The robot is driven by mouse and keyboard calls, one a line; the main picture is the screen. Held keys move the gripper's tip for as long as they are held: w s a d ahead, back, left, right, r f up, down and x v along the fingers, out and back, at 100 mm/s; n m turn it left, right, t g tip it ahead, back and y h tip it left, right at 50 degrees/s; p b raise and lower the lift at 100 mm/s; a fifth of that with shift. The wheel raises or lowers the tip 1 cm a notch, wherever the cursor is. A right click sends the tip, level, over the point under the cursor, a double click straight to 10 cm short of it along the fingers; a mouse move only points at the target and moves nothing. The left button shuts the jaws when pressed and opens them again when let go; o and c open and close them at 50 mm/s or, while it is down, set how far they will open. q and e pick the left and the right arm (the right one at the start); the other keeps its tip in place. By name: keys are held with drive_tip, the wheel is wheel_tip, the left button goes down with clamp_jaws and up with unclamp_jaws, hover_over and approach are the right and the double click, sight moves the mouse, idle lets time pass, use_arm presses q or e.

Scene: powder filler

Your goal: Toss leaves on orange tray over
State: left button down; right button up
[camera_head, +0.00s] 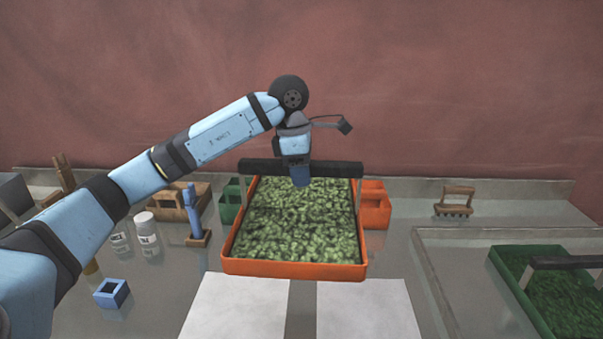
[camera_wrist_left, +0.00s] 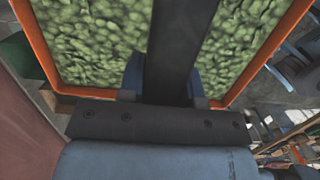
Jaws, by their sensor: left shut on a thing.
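The orange tray (camera_head: 295,269) is in the middle of the head view, filled with green leaves (camera_head: 300,230). A dark handle bar (camera_head: 338,169) on grey posts spans it above the leaves. My left gripper (camera_head: 300,177) comes down from above and is shut on this bar near its middle. In the left wrist view the blue fingers (camera_wrist_left: 166,82) lie on both sides of the bar, with leaves (camera_wrist_left: 100,40) and the orange rim below. I cannot tell whether the tray touches the table. My right gripper is not in view.
Two white sheets (camera_head: 368,308) lie in front of the tray. A green tray (camera_head: 503,268) of leaves with a dark handle stands at the right. An orange container (camera_head: 375,206), a small rake (camera_head: 455,202), white bottles (camera_head: 145,221) and a blue block (camera_head: 111,293) stand around.

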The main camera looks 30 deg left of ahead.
use_arm(q)
wheel_tip(320, 180, up, 7)
drive_tip(key=p, duration=0.3)
drive_tip(key=shift+r+p, duration=0.1)
drive_tip(key=shift+p, duration=0.3)
drive_tip(key=shift+s+d+f+b, duration=0.1)
drive_tip(key=shift+f+b, duration=0.25)
wheel_tip(320, 180, down, 7)
drive_tip(key=b, duration=0.4)
drive_tip(key=shift+b, duration=0.4)
drive_tip(key=shift+w+r+p, duration=0.2)
drive_tip(key=shift+r+p, duration=0.1)
drive_tip(key=shift+r, duration=0.1)
wheel_tip(320, 180, up, 7)
drive_tip(key=p, duration=0.4)
drive_tip(key=shift+s, duration=0.15)
wheel_tip(320, 180, down, 8)
drive_tip(key=b, duration=0.5)
drive_tip(key=shift+r, duration=0.5)
wheel_tip(320, 180, up, 7)
drive_tip(key=p, duration=0.4)
wheel_tip(320, 180, down, 8)
drive_tip(key=b, duration=0.5)
drive_tip(key=shift+r, duration=0.3)
